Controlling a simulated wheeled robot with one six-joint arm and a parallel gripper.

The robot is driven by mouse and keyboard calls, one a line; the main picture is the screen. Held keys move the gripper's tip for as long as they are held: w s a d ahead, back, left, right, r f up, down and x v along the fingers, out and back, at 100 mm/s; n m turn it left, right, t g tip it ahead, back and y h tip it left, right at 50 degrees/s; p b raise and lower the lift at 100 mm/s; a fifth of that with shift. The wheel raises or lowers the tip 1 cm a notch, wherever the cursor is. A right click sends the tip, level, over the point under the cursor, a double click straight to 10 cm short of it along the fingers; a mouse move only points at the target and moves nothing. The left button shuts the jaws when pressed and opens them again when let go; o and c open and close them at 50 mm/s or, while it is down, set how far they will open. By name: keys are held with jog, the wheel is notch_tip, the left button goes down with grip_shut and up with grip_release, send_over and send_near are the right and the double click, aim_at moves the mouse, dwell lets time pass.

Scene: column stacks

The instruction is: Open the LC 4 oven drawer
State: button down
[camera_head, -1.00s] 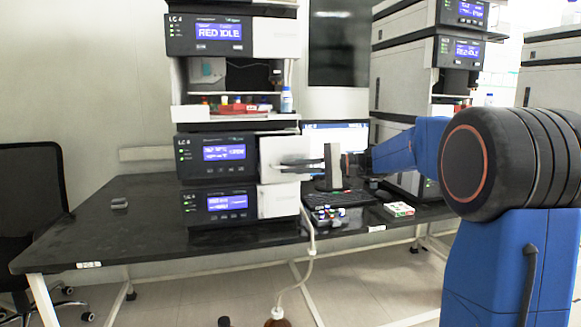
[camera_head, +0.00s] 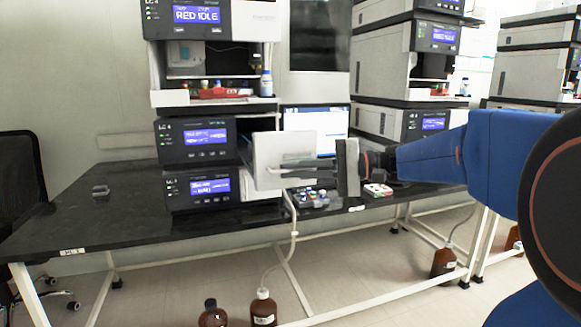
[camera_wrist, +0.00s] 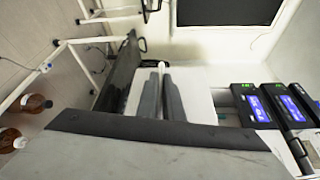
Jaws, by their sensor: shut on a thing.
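The LC 4 oven drawer (camera_head: 286,146) is the white-fronted panel on the right of the middle unit in the LC 4 stack. It stands out from the stack, with a dark gap between it and the unit with the lit blue display (camera_head: 205,136). My gripper (camera_head: 280,171) reaches in from the right, its long dark fingers at the lower part of the white front. In the wrist view the fingers (camera_wrist: 160,78) are close together against the white panel (camera_wrist: 197,88). My gripper is shut on the drawer; the exact grip point is hard to see.
The black bench (camera_head: 110,215) carries the stack. A monitor (camera_head: 315,118) and small coloured items (camera_head: 312,197) are behind and below the drawer. Brown bottles (camera_head: 263,308) stand on the floor, with a tube running up. Another instrument stack (camera_head: 380,85) stands right.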

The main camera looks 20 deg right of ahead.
jog(key=shift+s, duration=0.2)
jog(key=c, duration=1.9)
grip_release()
jog(key=shift+d, duration=0.15)
jog(key=v, duration=1.7)
